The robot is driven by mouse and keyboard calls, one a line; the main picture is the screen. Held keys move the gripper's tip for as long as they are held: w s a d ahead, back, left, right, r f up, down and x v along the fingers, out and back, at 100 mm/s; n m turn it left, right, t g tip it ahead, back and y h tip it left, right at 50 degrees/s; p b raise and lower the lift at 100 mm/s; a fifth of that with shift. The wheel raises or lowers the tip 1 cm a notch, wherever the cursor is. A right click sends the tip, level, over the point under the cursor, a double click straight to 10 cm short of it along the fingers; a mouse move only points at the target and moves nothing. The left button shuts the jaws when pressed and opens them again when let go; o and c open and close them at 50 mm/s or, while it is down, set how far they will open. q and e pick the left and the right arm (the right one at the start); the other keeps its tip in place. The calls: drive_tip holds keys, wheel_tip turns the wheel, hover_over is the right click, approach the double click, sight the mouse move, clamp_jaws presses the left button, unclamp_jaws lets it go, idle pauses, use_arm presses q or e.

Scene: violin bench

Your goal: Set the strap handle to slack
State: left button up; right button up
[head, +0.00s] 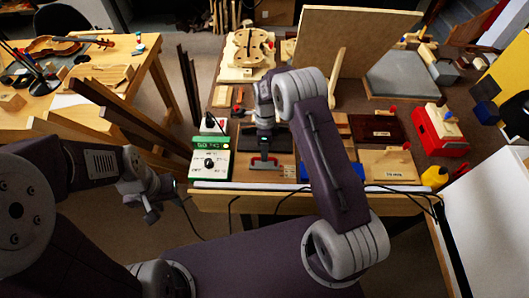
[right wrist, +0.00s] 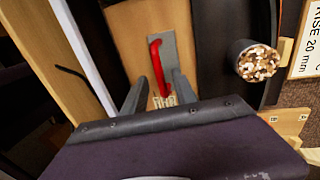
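A red handle (right wrist: 157,65), which I take to be the strap handle, is mounted on a grey plate (right wrist: 168,45) on the wooden bench top. In the head view the red handle (head: 264,161) shows near the bench's front edge, just below my right gripper (head: 265,153). In the right wrist view my right gripper (right wrist: 160,85) has its fingers apart, one on each side of the handle's near end, with no clear contact visible. My left gripper (head: 150,208) hangs over the floor, left of the bench, away from the handle; its finger opening is too small to judge.
A green-and-white box with a dial (head: 210,160) stands left of the handle. A dark pad (head: 292,141) lies behind it. A cylinder with a speckled end (right wrist: 258,63) is nearby on the right. A red box (head: 438,132) and a yellow object (head: 434,177) sit farther right.

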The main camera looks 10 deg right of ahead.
drive_tip(key=shift+s+f, duration=0.25)
drive_tip(key=shift+f, duration=0.4)
drive_tip(key=shift+w+f, duration=0.1)
clamp_jaws()
idle(0.9)
